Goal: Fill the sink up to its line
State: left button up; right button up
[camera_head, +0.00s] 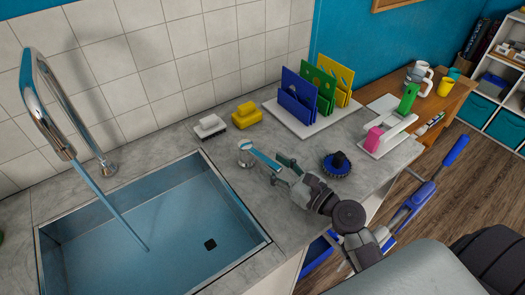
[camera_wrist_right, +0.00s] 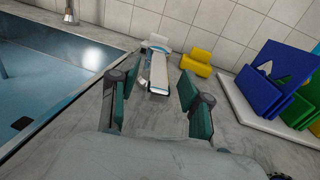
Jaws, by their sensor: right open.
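The steel sink (camera_head: 62,224) is at the left of the counter, with a dark square drain (camera_head: 210,244) in its floor. A blue stream (camera_head: 115,215) runs from the tall chrome faucet (camera_head: 72,105) into it. I cannot make out the fill line or the water level. The tap lever (camera_head: 265,158), pale with a blue edge, sticks out from a round chrome base (camera_head: 246,157) right of the sink; it also shows in the right wrist view (camera_wrist_right: 159,75). My right gripper (camera_head: 281,166) is open at the lever's near end, which lies between its green-padded fingers with gaps beside it. My left gripper is out of view.
A white-and-dark block (camera_head: 209,127) and a yellow block (camera_head: 246,115) lie behind the lever. A rack (camera_head: 312,122) of coloured boards stands farther right. A round dark-blue brush (camera_head: 337,165) is right of my gripper. A wooden table (camera_head: 450,98) with cups is beyond.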

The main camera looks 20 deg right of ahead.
aim_at(251, 149)
jog(key=x, duration=0.3)
jog(key=shift+w+a, duration=0.1)
jog(key=shift+w+a+p, duration=0.2)
jog(key=shift+w+p, duration=0.15)
jog(key=shift+w, duration=0.3)
jog(key=c, duration=0.8)
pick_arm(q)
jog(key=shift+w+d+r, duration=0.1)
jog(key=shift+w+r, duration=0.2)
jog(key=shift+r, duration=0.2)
pick_arm(e)
grip_shut()
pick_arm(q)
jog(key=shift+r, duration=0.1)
